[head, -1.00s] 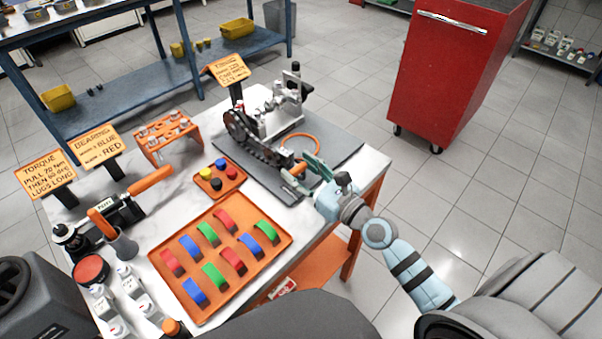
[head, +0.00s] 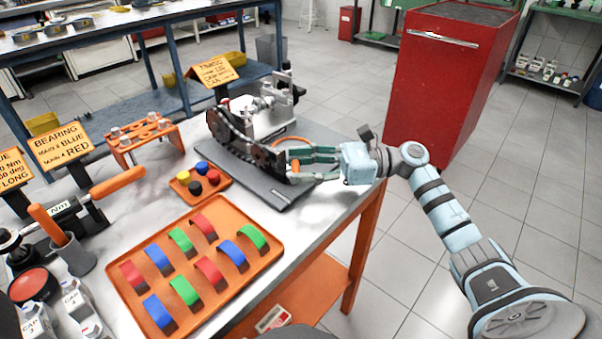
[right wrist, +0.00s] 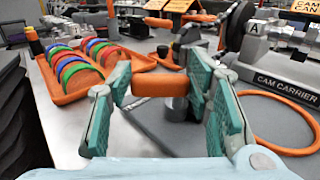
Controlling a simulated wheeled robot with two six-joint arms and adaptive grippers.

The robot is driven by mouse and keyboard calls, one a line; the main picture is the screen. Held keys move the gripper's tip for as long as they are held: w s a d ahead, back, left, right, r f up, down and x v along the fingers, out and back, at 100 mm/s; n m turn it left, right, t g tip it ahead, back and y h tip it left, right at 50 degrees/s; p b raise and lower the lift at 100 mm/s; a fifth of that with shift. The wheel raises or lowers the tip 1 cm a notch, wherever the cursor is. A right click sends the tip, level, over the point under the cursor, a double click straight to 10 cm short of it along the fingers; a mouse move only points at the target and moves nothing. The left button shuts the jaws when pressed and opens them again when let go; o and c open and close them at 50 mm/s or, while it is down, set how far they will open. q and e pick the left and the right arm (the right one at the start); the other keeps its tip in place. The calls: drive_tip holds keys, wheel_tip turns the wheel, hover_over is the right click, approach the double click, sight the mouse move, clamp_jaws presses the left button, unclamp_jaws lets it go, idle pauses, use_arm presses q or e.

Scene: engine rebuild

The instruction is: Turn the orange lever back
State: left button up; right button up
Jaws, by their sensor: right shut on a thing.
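The orange lever (right wrist: 160,84) shows in the right wrist view as a short orange bar between the green pads of my right gripper (right wrist: 163,95). The pads close on it from both sides. In the head view only a small orange piece of it (head: 295,166) shows beside the fingertips. My right gripper (head: 312,161) reaches in from the right, at the near end of the engine rig (head: 243,135) with its dark chain and wheels. The fingers hide most of the lever there. My left gripper is not in view.
An orange ring (right wrist: 280,118) lies on the grey mat (right wrist: 185,135) near the cam carrier (right wrist: 275,60). An orange tray (head: 205,300) of coloured bearing shells and a small button pad (head: 218,187) stand left of the gripper. The table's right edge is close below my arm.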

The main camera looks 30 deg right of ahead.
drive_tip(key=shift+w+d+f+n+g+y+b, duration=0.1)
drive_tip(key=shift+n+g+y+b, duration=0.2)
drive_tip(key=shift+n+g, duration=0.25)
drive_tip(key=shift+w+d+n+g+y+b, duration=0.1)
drive_tip(key=shift+n+g+y+b, duration=0.2)
drive_tip(key=shift+g, duration=0.35)
drive_tip(key=shift+d+n+g+b, duration=0.1)
drive_tip(key=shift+n+g+b, duration=0.5)
drive_tip(key=shift+g, duration=0.5)
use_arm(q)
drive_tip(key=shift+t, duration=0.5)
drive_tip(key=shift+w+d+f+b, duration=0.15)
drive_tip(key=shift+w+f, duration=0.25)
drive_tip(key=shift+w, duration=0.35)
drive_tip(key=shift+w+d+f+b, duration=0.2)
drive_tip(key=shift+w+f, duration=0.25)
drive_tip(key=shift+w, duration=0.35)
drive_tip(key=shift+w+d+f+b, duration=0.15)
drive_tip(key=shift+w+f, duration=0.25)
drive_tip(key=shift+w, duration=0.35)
use_arm(e)
drive_tip(key=shift+d+n+g, duration=0.1)
drive_tip(key=shift+n+g, duration=0.75)
drive_tip(key=shift+g, duration=0.35)
